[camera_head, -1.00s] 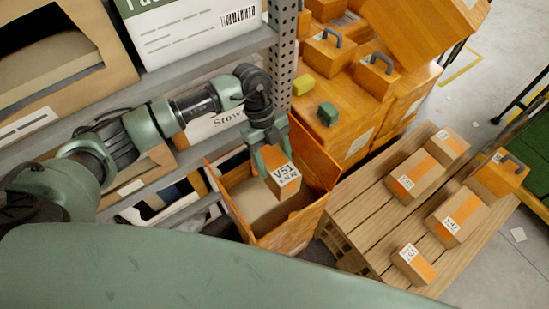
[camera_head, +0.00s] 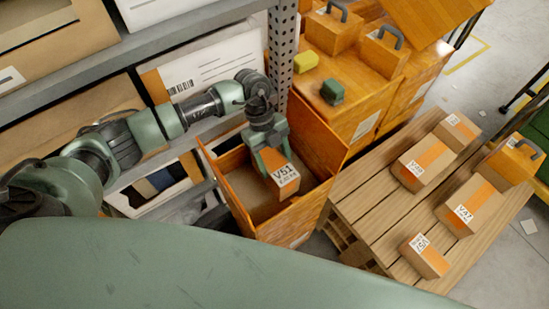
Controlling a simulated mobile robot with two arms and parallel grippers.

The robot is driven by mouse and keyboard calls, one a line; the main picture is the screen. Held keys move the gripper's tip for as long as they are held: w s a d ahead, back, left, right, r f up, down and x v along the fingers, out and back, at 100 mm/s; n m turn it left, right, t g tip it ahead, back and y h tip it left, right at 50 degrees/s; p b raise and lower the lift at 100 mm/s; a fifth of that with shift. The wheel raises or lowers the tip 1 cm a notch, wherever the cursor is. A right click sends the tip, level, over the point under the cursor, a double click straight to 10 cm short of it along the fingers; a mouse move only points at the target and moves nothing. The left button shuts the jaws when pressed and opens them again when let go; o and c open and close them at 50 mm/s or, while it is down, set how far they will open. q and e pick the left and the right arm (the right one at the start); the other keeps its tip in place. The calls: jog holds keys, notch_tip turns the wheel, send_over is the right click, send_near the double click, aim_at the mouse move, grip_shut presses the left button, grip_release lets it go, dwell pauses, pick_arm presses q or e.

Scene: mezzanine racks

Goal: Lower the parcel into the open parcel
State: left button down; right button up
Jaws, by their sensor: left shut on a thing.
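A small brown parcel marked V51 (camera_head: 285,181) with an orange stripe is held by my left gripper (camera_head: 274,160). The gripper is shut on it from above. The open parcel (camera_head: 287,222) is an orange and brown box with its flaps up, at the middle of the head view. The held parcel shows over and within its opening; its lower edge overlaps the front wall, and I cannot tell how deep it is. Part of the box's inside shows to the left of the held parcel. My right gripper is not in view.
A wooden pallet (camera_head: 372,222) with several striped parcels, one of them V47 (camera_head: 470,205), stands at the right. Orange boxes with a green block (camera_head: 332,92) stand behind. A grey rack post (camera_head: 281,50) and shelves stand close to my left arm.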

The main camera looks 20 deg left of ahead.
aim_at(269, 154)
pick_arm(q)
jog(key=shift+f+b, duration=1.65)
jog(key=shift+f, duration=1.3)
jog(key=shift+c, duration=1.4)
grip_release()
jog(key=b+v, duration=0.1)
jog(key=v, duration=0.6)
jog(key=shift+a+r, duration=0.1)
jog(key=shift+r, duration=0.15)
